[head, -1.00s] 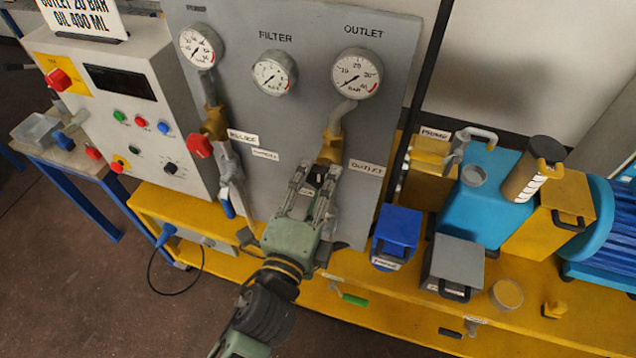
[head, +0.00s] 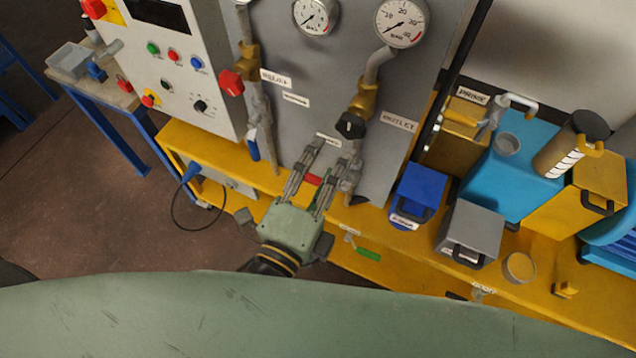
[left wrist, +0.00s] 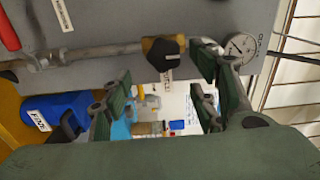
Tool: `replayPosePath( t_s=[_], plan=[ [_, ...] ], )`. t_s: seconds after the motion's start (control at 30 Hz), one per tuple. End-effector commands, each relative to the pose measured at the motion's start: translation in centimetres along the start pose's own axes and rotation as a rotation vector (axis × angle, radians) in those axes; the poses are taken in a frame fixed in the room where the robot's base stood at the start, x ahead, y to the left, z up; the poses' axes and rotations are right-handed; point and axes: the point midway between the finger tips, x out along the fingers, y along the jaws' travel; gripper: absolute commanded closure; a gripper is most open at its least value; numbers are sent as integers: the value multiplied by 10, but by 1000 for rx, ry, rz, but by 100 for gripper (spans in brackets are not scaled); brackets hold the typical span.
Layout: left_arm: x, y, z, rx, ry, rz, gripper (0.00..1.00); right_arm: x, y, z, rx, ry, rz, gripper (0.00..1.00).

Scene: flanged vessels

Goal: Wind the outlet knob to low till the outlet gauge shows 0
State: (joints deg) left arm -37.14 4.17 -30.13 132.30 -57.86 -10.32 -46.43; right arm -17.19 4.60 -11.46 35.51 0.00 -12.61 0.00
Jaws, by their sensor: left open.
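The black outlet knob (head: 351,125) sits on the brass valve under the outlet gauge and is bare. The outlet gauge (head: 401,22) is a white round dial; its needle points to the lower left, near the low end, but the exact reading is too small to tell. My left gripper (head: 334,150) is open and empty, just below and left of the knob, apart from it. In the left wrist view the knob (left wrist: 180,44) shows beyond the open fingers (left wrist: 163,75), and the gauge (left wrist: 240,46) is at upper right. My right gripper is not in view.
A red knob (head: 231,82) is on the left pipe. Another gauge (head: 315,14) is at the top. A blue box (head: 418,194) and a grey box (head: 466,233) stand right of the panel on the yellow bench. A green arm link of mine covers the foreground.

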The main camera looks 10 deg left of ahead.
Motion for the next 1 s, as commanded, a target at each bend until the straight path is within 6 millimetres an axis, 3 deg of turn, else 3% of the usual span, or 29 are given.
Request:
replayPosePath(
  t_s=[0.13, 0.4, 1.0],
  plan=[
    [-20, 1, 0, -2, -2, 6, 45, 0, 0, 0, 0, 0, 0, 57],
    [-38, 1, 0, -1, -1, 3, 45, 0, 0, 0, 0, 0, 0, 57],
    [-40, 1, 0, 0, 0, 1, 45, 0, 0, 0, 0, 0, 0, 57]
  ],
)
